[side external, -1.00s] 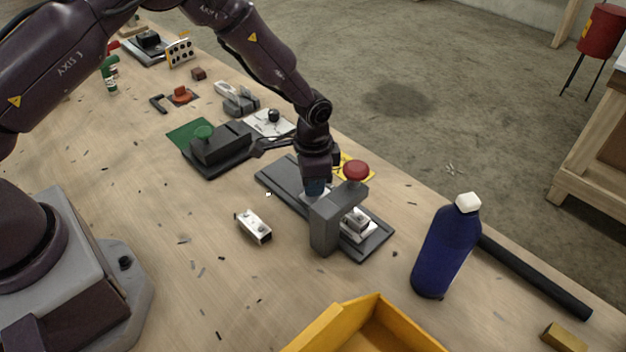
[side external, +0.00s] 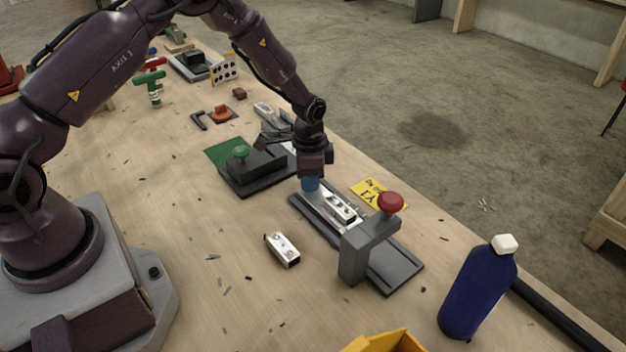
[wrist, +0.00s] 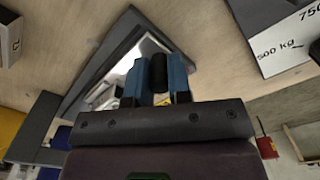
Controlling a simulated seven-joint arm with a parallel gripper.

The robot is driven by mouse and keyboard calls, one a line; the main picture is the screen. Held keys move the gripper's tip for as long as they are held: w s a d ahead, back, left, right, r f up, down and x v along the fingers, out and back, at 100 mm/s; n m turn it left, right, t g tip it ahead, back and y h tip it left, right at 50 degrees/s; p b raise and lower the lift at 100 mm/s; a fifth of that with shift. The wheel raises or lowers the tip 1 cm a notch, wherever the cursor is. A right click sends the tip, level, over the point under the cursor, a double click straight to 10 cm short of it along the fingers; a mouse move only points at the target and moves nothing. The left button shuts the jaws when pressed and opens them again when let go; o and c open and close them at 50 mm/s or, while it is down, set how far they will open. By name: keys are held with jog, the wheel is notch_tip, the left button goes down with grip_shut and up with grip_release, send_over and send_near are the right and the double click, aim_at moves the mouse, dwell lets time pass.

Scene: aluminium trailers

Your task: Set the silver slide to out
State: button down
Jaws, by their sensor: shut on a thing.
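The silver slide (side external: 340,207) lies on a dark grey rail plate (side external: 405,277), on the side of the grey post (side external: 356,258) nearer my gripper. A red button (side external: 390,202) tops the post. My gripper (side external: 311,185) is at the slide's far end, over the upper-left end of the plate. In the wrist view its blue fingers (wrist: 160,80) are shut on a black knob (wrist: 159,70), with the shiny slide (wrist: 108,96) behind them. The fingertips hide the slide's far end in the side view.
A loose silver block (side external: 282,249) lies left of the plate. A dark fixture with a green knob (side external: 240,152) stands behind it. A yellow card (side external: 368,190) lies to the right. A blue bottle (side external: 476,290) and yellow bin (side external: 390,341) are in front. Bare wood lies at left.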

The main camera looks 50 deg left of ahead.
jog(key=c, duration=1.1)
grip_release()
jog(key=shift+a, duration=0.4)
jog(key=shift+o, duration=0.2)
jog(key=shift+d, duration=0.1)
notch_tip(320, 180, up, 13)
jog(key=s+d+r+n+t, duration=0.2)
jog(key=s+r+n, duration=0.1)
jog(key=s+r, duration=0.7)
jog(key=s+d+r+n+t, duration=0.2)
jog(key=s+r, duration=0.7)
jog(key=s, duration=0.6)
jog(key=shift+s+r+n+t, duration=0.25)
jog(key=shift+r+n+t, duration=0.15)
jog(key=shift+n+t, duration=0.45)
